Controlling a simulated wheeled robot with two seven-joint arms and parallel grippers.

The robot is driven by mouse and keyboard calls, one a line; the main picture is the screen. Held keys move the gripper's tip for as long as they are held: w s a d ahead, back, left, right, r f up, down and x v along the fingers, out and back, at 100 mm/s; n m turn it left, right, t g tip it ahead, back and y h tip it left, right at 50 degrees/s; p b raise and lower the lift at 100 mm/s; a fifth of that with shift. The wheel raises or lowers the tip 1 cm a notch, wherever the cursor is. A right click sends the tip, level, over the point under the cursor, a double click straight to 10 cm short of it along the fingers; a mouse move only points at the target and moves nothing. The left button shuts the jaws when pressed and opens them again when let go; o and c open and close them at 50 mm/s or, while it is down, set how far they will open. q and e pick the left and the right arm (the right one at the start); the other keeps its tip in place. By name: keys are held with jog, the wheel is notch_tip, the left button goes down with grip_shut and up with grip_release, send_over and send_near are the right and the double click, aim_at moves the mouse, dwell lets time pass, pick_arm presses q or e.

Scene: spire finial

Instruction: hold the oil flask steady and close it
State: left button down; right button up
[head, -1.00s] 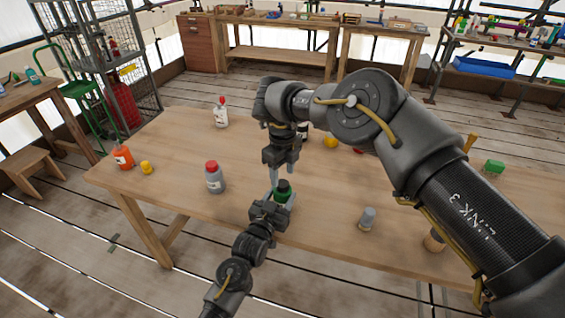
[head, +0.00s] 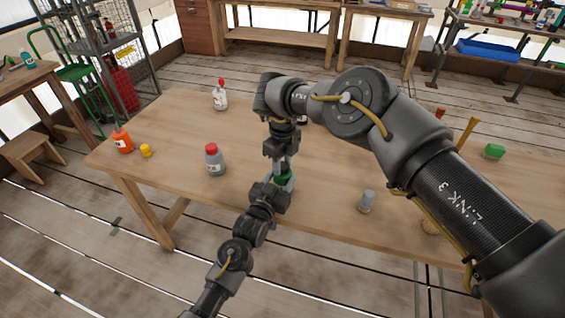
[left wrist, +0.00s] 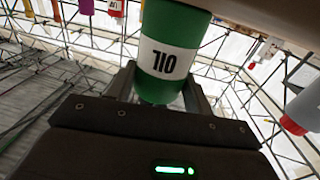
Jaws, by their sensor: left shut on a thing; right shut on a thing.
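The green oil flask (head: 284,181) stands near the table's front edge, partly hidden by my grippers. In the left wrist view its green body (left wrist: 175,25) shows a white label, upside down in the picture. My left gripper (head: 276,188) is shut on the flask, with a finger on each side of it (left wrist: 158,92). My right gripper (head: 282,163) comes from above and is shut at the flask's top, on what seems to be the cap. The cap is mostly hidden between its fingers.
On the wooden table (head: 330,215) stand a grey bottle with a red cap (head: 215,162), a white bottle (head: 220,98), an orange bottle (head: 122,141), a yellow piece (head: 146,151) and a grey piece (head: 366,200). My right arm hides part of the table's right side.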

jog(key=m, duration=0.3)
jog(key=shift+m, duration=0.3)
jog(key=m, duration=1.1)
jog(key=shift+m, duration=0.4)
jog(key=m, duration=0.3)
jog(key=shift+m, duration=0.3)
jog(key=o, duration=1.1)
jog(key=shift+d, duration=0.1)
jog(key=shift+r, duration=2.25)
